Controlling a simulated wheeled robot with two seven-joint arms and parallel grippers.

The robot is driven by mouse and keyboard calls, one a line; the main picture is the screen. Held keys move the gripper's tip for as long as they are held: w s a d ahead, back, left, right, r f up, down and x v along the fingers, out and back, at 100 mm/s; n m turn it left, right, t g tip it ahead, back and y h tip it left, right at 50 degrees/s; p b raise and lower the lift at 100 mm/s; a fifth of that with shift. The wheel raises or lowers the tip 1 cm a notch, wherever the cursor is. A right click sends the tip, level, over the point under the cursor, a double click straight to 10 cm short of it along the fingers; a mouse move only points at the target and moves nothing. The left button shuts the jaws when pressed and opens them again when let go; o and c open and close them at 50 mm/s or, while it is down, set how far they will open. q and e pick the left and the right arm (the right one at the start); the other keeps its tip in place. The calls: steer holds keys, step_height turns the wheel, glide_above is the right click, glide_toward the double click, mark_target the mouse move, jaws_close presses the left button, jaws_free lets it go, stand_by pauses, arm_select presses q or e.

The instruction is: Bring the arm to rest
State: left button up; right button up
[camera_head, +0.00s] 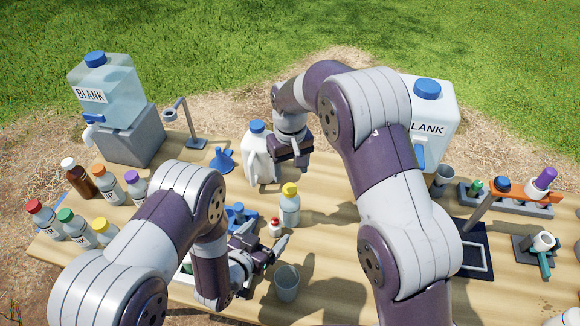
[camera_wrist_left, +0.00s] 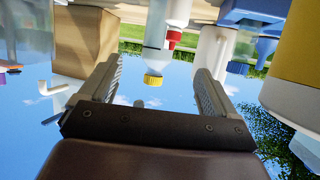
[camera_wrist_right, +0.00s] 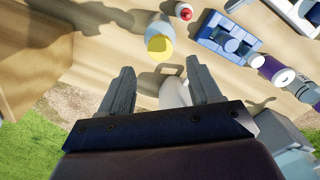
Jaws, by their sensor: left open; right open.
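My left gripper (camera_head: 272,246) is open, low over the front middle of the table, its fingers pointing right. In the left wrist view its two fingers (camera_wrist_left: 158,78) stand apart with nothing held; that picture is upside down, and a yellow-capped bottle shows beyond them. My right gripper (camera_head: 292,150) is in the middle of the table, close to the right side of the white jug (camera_head: 258,160). Its fingers (camera_wrist_right: 161,75) are apart in the right wrist view. Part of the white jug (camera_wrist_right: 174,92) shows between them; whether they touch it I cannot tell.
The yellow-capped bottle (camera_head: 289,208), a small red-capped vial (camera_head: 275,227) and a clear cup (camera_head: 286,283) stand near my left gripper. BLANK containers stand at the back left (camera_head: 108,95) and right (camera_head: 437,110). Several sample bottles (camera_head: 108,187) crowd the left; racks (camera_head: 510,197) occupy the right.

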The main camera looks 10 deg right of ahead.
arm_select(q)
steer(key=shift+s+a, duration=0.1)
steer(key=shift+s, duration=0.05)
steer(key=shift+r, duration=0.1)
stand_by(0.3)
steer(key=w+a+r+n+g+y, duration=0.2)
steer(key=a+r+n+g+y, duration=0.35)
steer(key=a, duration=0.75)
steer(key=s+a+r+n+g+y, duration=0.1)
steer(key=s+a+r+g, duration=0.1)
steer(key=s, duration=0.4)
steer(key=s+a+r+n+g+y, duration=0.1)
steer(key=s+a+r, duration=0.4)
steer(key=s+r, duration=0.1)
steer(key=shift+s+a+r+g+y, duration=0.25)
steer(key=shift+s+r+g+y, duration=0.1)
arm_select(e)
steer(key=s+d+r+m, duration=0.1)
steer(key=s+d, duration=0.3)
steer(key=s, duration=0.6)
steer(key=s+d+r+m+t, duration=0.1)
steer(key=s+d, duration=0.3)
steer(key=s, duration=0.7)
steer(key=shift+s+r, duration=0.25)
steer(key=shift+r, duration=0.05)
arm_select(q)
steer(key=shift+s, duration=0.1)
